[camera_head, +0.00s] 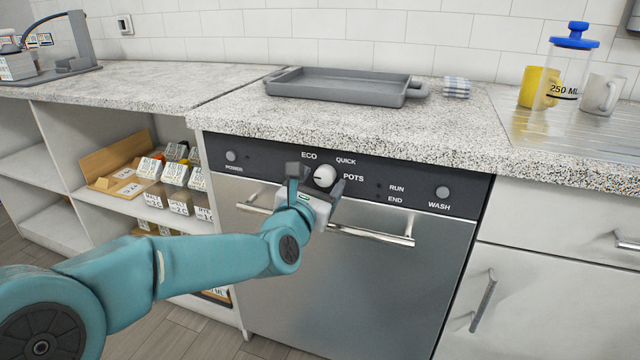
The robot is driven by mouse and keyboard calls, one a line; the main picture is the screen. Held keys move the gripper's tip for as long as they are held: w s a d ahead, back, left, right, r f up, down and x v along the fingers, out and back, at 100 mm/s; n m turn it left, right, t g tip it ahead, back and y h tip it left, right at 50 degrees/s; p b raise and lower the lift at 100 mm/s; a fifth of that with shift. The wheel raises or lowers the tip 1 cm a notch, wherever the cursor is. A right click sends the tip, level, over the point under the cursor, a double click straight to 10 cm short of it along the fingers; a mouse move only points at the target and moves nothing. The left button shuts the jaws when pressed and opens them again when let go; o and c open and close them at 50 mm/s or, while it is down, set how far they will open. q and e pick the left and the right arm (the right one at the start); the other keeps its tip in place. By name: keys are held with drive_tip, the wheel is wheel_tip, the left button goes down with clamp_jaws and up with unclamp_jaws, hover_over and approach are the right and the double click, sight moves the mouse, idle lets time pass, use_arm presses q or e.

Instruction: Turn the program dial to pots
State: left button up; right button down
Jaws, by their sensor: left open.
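The white program dial (325,176) sits on the dark control panel (417,187) of a steel-fronted dishwasher. The labels ECO, QUICK and POTS are printed around the dial, with POTS at its right. The dial's pointer direction is too small to tell for sure. My left gripper (317,179) is at the dial, its two dark fingers apart, one on the left of the dial and one on the right. I cannot tell whether the fingers touch it. My right gripper is not in view.
The dishwasher's bar handle (372,235) runs just below the panel, partly behind my gripper. POWER (231,156) and WASH (442,192) buttons flank the dial. A grey tray (345,88) lies on the speckled countertop above. Open shelves with boxes (175,174) stand at the left.

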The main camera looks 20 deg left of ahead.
use_arm(q)
drive_tip(key=shift+w, duration=0.1)
drive_tip(key=c, duration=1.1)
drive_tip(key=shift+o, duration=0.2)
